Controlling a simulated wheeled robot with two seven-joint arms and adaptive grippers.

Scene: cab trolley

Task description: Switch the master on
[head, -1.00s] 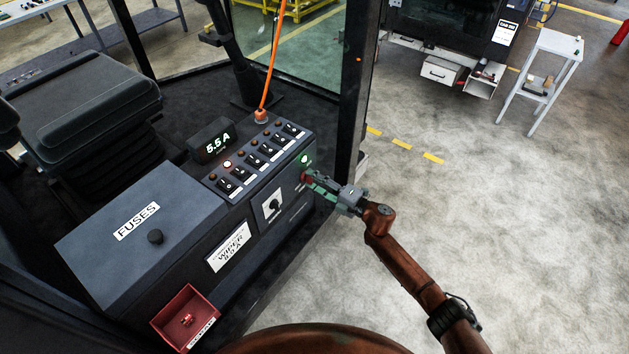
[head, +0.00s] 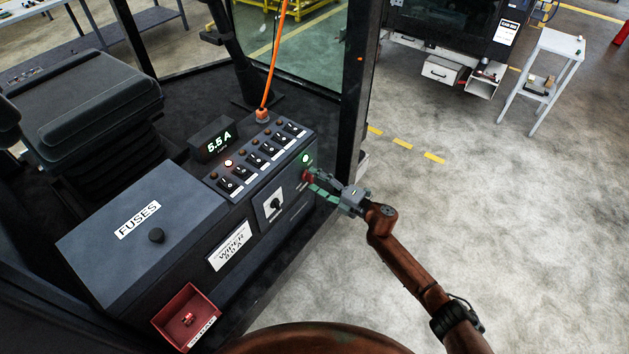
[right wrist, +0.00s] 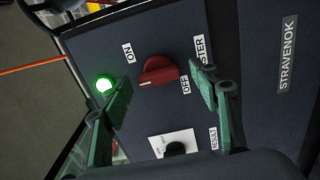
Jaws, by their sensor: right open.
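The red master knob (right wrist: 158,72) sits on the dark panel between the ON and OFF labels in the right wrist view. Its white mark is at its lower left end there. It also shows as a small red spot in the head view (head: 307,176). A green lamp (right wrist: 104,84) beside it is lit; it shows in the head view (head: 305,158) too. My right gripper (head: 313,179) is open, its green fingers spread on either side of the knob in the right wrist view (right wrist: 162,80), with gaps to the knob. My left gripper is out of view.
A black selector (head: 275,204) is on the front face. The fuses box (head: 145,235) and red tray (head: 186,317) are left.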

